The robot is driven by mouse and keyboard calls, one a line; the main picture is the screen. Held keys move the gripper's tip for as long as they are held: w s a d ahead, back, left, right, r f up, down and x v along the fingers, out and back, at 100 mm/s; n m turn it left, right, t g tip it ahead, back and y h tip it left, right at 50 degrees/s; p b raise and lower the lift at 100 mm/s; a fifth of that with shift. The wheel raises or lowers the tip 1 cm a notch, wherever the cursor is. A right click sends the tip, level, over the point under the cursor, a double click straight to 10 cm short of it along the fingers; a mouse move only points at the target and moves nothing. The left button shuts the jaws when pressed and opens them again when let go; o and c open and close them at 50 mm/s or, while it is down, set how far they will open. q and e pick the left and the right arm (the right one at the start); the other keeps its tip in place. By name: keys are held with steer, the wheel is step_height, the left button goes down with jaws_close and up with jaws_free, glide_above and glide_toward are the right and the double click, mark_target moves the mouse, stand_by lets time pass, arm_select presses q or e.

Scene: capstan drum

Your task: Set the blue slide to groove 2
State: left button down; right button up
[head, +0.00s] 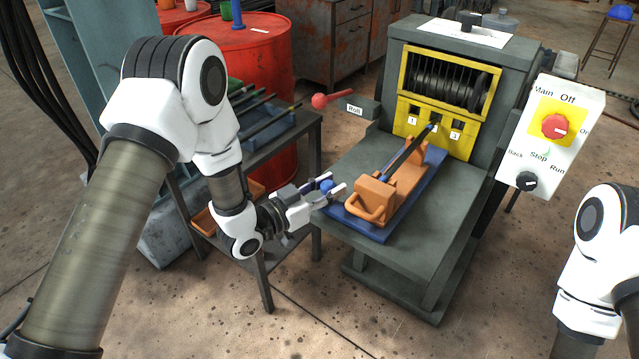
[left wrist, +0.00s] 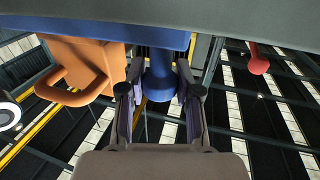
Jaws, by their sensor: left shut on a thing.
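The blue slide (head: 408,218) is a flat blue plate on the grey bench top, under an orange carriage (head: 378,195) with a loop handle. A dark bar with blue ends (head: 407,150) lies on the carriage, its far end in front of the middle opening of the yellow panel (head: 405,131). Labels 1 and 3 are readable; the middle label is hidden. My left gripper (head: 335,186) is shut on the slide's blue knob (head: 326,185) at the left side. The knob also shows between both fingers in the left wrist view (left wrist: 160,82). My right gripper is out of frame.
A red-balled lever (head: 319,101) by the Roll box (head: 358,107) stands behind my left gripper. A control box (head: 549,140) with a red switch is at the right. A side table (head: 286,140) with several rods is at the left, near a red drum (head: 262,60).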

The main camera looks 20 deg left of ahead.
arm_select(q)
steer(key=shift+d+r, duration=0.1)
steer(key=shift+w+a, duration=0.15)
steer(key=shift+a, duration=0.25)
steer(key=c, duration=0.9)
jaws_free()
steer(key=shift+o, duration=0.6)
steer(key=shift+d, duration=0.1)
steer(key=v, duration=1.2)
